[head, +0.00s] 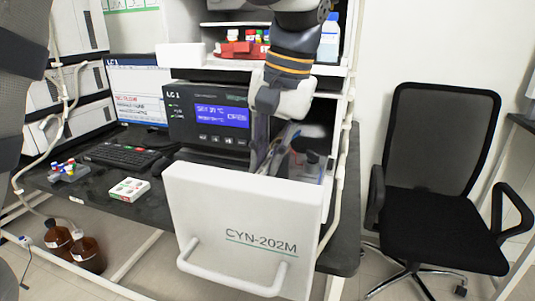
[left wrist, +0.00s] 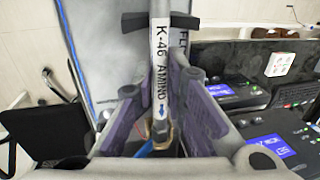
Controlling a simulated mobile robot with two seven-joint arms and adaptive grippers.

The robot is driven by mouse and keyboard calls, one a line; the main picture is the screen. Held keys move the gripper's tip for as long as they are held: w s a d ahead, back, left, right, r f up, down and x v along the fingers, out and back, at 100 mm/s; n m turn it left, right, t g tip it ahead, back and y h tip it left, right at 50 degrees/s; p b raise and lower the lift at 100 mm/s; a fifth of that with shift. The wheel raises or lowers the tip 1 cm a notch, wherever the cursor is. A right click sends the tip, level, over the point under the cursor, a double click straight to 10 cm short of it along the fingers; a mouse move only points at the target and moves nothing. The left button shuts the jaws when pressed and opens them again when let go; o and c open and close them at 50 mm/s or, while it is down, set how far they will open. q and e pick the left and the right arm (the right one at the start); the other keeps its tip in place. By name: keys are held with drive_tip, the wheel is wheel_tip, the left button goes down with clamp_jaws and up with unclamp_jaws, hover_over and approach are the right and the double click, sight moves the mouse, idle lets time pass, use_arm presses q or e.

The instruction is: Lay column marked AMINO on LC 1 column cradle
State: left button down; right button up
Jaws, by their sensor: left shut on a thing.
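The column marked K-46 AMINO (left wrist: 161,70) is a slim pale tube with black lettering and a blue arrow. It runs between the fingers of my left gripper (left wrist: 158,95), which is shut on it. In the head view my left gripper (head: 272,150) is behind the open white front panel marked CYN-202M (head: 245,215), beside the LC 1 unit (head: 190,100). The panel hides what lies below the gripper. A second label starting with FL (left wrist: 183,45) shows just behind the column. I cannot make out the LC 1 column cradle. My right gripper is not in view.
The LC 1 monitor (head: 138,95) and keyboard (head: 120,154) stand left on the dark bench. A small white box (head: 129,190) and a rack of coloured vials (head: 68,171) lie in front. Brown bottles (head: 87,250) stand below. A black chair (head: 440,180) is at right.

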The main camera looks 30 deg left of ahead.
use_arm(q)
drive_tip(key=shift+f, duration=0.3)
drive_tip(key=c, duration=1.5)
unclamp_jaws()
drive_tip(key=shift+c, duration=0.2)
drive_tip(key=v, duration=1.1)
drive_tip(key=shift+r, duration=0.45)
